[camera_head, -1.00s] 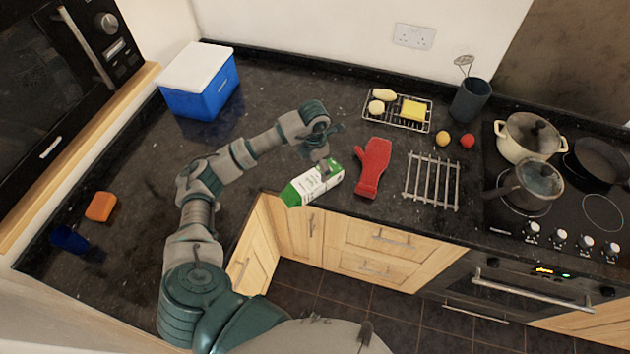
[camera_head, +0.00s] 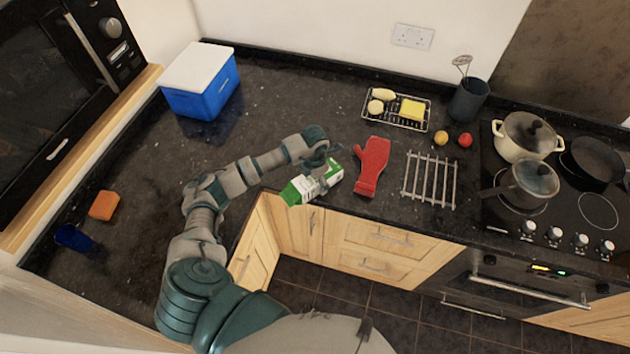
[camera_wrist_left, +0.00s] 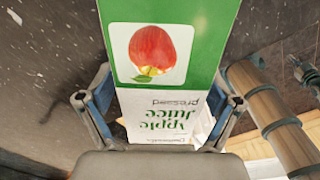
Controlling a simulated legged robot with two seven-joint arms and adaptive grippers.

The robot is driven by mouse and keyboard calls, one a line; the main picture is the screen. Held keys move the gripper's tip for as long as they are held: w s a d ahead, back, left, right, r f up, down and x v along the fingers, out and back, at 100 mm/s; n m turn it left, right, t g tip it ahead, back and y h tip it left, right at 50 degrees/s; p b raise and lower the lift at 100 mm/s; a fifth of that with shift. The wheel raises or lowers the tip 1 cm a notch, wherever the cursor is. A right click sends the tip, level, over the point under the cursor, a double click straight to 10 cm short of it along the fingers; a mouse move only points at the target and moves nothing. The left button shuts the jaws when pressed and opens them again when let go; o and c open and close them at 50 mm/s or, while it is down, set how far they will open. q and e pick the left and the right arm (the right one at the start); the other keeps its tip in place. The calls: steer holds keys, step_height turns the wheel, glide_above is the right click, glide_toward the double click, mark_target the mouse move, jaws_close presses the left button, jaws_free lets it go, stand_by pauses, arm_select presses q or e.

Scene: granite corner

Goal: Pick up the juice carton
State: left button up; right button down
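The juice carton (camera_head: 300,189) is white and green and lies on its side near the counter's front edge, left of the red oven mitt. In the left wrist view the carton (camera_wrist_left: 150,85) shows an apple picture and the words "Apple Juice pressed". My left gripper (camera_head: 323,178) is low over the carton's right part. In the left wrist view its two fingers (camera_wrist_left: 163,104) stand on either side of the carton, apart, with a small gap visible at the sides. My right gripper is not in view.
The red oven mitt (camera_head: 372,166) and a metal rack (camera_head: 430,180) lie to the right, before the hob with pots. A blue cool box (camera_head: 200,88) stands back left. An orange sponge (camera_head: 104,205) and blue cup (camera_head: 72,237) are far left. The middle counter is clear.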

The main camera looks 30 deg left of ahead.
arm_select(q)
steer(key=c, duration=1.2)
steer(key=shift+c, duration=1.1)
steer(key=shift+r, duration=0.2)
